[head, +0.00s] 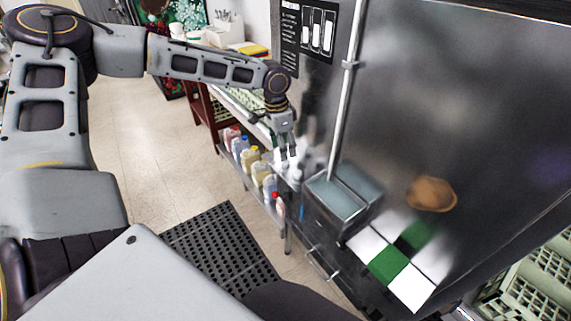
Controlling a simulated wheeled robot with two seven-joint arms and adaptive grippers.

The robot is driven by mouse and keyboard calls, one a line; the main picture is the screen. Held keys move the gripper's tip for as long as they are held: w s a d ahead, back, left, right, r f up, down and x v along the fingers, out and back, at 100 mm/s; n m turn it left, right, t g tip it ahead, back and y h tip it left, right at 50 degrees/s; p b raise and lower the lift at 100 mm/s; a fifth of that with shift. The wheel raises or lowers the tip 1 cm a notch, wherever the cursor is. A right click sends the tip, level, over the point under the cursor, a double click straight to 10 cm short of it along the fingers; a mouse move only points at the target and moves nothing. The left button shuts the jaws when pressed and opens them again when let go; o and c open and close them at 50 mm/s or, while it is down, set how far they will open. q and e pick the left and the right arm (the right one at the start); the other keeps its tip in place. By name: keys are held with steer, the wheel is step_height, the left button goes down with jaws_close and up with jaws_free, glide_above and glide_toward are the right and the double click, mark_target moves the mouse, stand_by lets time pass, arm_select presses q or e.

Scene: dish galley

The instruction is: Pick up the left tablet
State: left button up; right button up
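I cannot make out a tablet for certain. Small pale items (298,173) lie on the narrow steel counter just below my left gripper (287,158), too small and blurred to name. My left arm reaches in from the left, and its gripper points down over this counter. The fingers are small and overlap the pale items, so I cannot tell whether they are open, or touching anything. My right gripper is out of view.
A grey open-topped metal bin (330,205) stands right of the gripper against a shiny steel wall (450,100). White and green squares (388,265) lie nearer. Several bottles (252,158) fill the lower shelf. A black perforated mat (220,250) lies on the floor.

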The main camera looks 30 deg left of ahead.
mark_target(285, 162)
arm_select(q)
steer(key=shift+f, duration=0.15)
steer(key=shift+f, duration=0.15)
steer(key=shift+w+d+f, duration=0.1)
steer(key=shift+d+f, duration=0.05)
steer(key=shift+f, duration=1.1)
steer(key=shift+d+f, duration=0.1)
steer(key=shift+f, duration=1.1)
steer(key=c, duration=0.9)
